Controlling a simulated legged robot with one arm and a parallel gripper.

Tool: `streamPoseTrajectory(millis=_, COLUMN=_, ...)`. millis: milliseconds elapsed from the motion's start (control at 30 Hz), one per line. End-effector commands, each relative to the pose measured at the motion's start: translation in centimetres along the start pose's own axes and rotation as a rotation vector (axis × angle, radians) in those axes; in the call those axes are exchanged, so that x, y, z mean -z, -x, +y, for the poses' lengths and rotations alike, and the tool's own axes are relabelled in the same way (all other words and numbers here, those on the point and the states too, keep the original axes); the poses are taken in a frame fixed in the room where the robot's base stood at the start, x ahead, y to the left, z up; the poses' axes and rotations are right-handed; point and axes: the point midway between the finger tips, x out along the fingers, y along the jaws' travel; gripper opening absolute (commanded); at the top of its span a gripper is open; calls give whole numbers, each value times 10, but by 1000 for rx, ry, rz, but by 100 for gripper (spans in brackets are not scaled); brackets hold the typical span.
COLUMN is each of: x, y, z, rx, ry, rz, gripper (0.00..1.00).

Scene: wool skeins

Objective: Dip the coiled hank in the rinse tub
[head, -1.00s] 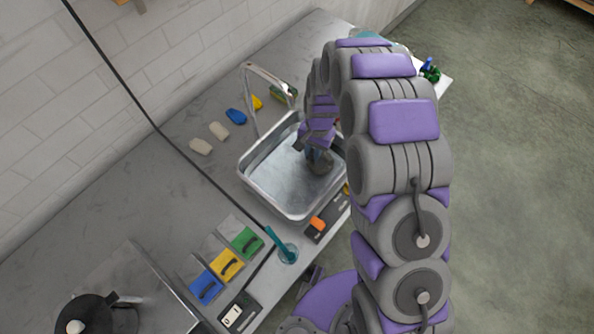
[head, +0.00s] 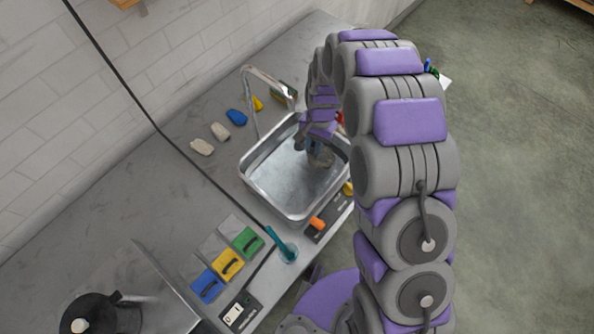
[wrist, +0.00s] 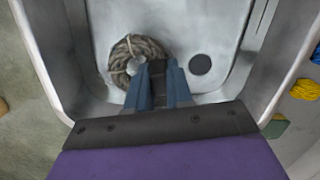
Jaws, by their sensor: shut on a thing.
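The coiled hank (wrist: 132,62) is a grey-brown, rope-like ring, seen in the wrist view just ahead of my fingertips. My gripper (wrist: 158,72) is shut on its right side. In the head view, the hank (head: 321,156) shows partly behind my gripper (head: 308,143), inside the outline of the rinse tub. The rinse tub (head: 271,192) is a rectangular metal basin under a curved tap; its wall also shows in the wrist view (wrist: 262,45). A dark round drain (wrist: 200,64) lies right of the hank. I cannot tell whether the hank touches the tub floor.
A metal tap (head: 250,95) arches over the tub's back edge. Blue (head: 236,117), yellow (head: 258,103) and cream (head: 202,147) pieces lie on the counter behind. A teal-handled tool (head: 281,243) and an orange piece (head: 317,223) are in front. A dark kettle (head: 95,315) stands lower left.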

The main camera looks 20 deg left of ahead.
Motion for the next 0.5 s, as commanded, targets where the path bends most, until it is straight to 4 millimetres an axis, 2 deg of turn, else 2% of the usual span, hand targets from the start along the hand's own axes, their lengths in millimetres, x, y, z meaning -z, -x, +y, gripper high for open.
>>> streamPoseTrajectory(millis=500, x=-6, y=39, z=0, rx=0, ry=0, rz=1, gripper=0)
